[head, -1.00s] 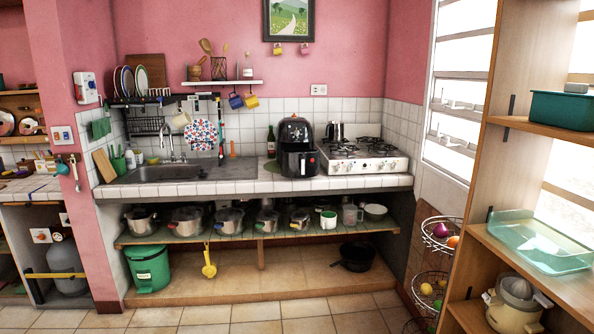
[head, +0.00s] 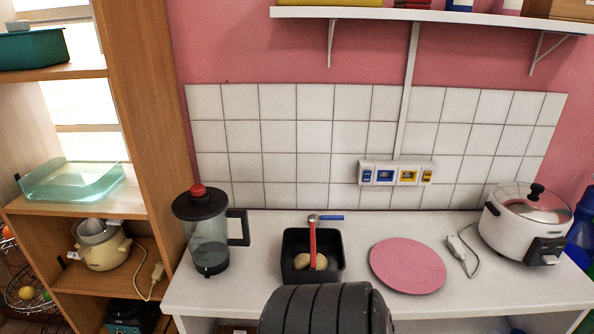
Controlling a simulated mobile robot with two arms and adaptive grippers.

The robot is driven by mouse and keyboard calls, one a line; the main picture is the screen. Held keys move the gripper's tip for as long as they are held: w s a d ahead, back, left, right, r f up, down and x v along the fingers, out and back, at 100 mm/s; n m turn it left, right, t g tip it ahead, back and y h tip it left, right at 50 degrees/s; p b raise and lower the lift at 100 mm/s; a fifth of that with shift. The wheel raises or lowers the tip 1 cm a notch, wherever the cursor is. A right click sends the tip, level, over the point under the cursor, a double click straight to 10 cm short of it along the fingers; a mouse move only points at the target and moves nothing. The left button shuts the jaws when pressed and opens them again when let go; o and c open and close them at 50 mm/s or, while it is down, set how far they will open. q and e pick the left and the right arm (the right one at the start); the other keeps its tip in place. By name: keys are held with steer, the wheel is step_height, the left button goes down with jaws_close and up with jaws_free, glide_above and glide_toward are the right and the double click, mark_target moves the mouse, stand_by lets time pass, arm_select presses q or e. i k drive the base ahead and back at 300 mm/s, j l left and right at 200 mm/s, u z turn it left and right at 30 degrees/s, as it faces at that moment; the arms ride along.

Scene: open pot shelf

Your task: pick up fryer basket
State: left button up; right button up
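A square black basket (head: 290,274), which I take to be the fryer basket, stands upright on the white counter. A light brown, potato-like piece (head: 302,261) lies in it. A red bar (head: 313,244) rises from the basket, with a grey and blue crosspiece at its top; I cannot tell whether it is the basket's handle or a separate tool. Neither of my grippers is in view. A dark ribbed rounded shape fills the bottom centre, just in front of the basket, and hides part of the counter's front.
On the counter (head: 222,290), a blender jug (head: 210,258) stands left of the basket and a flat pink plate (head: 407,266) lies to its right. A white rice cooker (head: 517,232) is farther right. A wooden shelf unit (head: 148,120) borders the left.

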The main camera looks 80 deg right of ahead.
mark_target(312, 240)
steer(key=z, duration=0.45)
steer(key=i+z, duration=0.1)
steer(key=z, duration=0.75)
steer(key=j+z, duration=0.1)
steer(key=z, duration=0.3)
steer(key=i+j+z, duration=0.1)
steer(key=z, duration=0.35)
